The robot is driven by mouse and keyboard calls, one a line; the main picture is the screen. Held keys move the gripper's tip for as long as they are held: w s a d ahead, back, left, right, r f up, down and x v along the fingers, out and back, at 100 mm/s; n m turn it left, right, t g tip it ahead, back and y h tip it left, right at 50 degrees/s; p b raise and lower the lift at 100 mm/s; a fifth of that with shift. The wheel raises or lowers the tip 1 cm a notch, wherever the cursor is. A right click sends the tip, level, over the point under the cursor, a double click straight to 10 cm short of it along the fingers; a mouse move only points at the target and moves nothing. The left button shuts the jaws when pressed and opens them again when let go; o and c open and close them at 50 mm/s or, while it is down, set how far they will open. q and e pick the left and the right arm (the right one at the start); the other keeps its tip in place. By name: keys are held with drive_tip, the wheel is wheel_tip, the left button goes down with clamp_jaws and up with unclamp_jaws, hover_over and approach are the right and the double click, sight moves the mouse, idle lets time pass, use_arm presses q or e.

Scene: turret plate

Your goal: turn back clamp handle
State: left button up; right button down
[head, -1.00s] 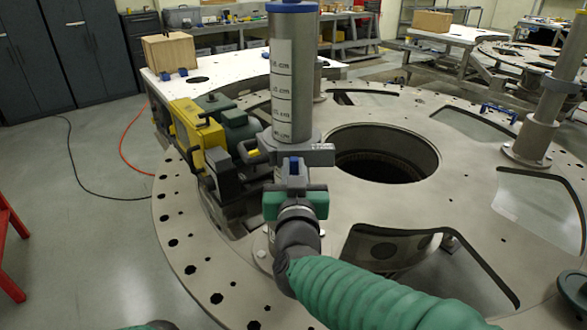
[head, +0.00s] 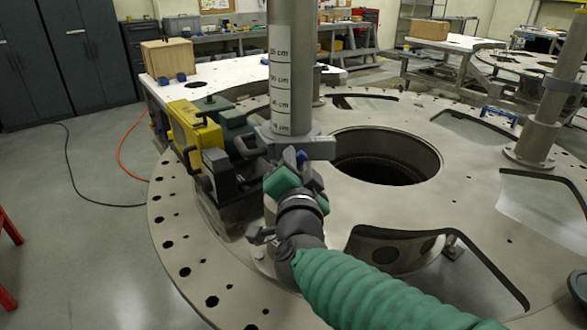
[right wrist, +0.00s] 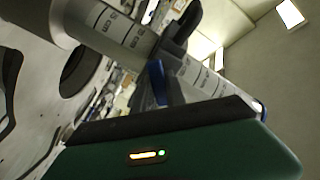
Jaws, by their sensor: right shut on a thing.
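A grey clamp (head: 310,147) sits around the upright post with the cm scale (head: 291,90). My right gripper (head: 295,172), with green finger backs, is at the front of the clamp, just below its collar. It is shut on the clamp handle and rolled over to a tilt. A blue part of the handle (head: 301,157) shows beside the fingers, and also in the right wrist view (right wrist: 157,82). The fingers hide most of the handle. The post slants across the right wrist view (right wrist: 125,35). My left gripper is not in view.
A yellow and green machine unit (head: 198,135) stands close to the left of the clamp. The large round plate (head: 460,215) has a wide central hole (head: 385,157) and cut-outs. A second post (head: 540,120) rises at the right. Free floor lies at the left.

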drive_tip(key=m+b, duration=0.1)
drive_tip(key=m, duration=0.2)
drive_tip(key=m+b, duration=0.1)
drive_tip(key=shift+d+f+m+b, duration=0.1)
drive_tip(key=shift+f+m+b, duration=0.2)
drive_tip(key=shift+b, duration=0.05)
drive_tip(key=shift+m+b, duration=1.1)
drive_tip(key=shift+m, duration=0.9)
drive_tip(key=shift+f, duration=0.1)
drive_tip(key=c, duration=1.6)
unclamp_jaws()
drive_tip(key=shift+o, duration=1.2)
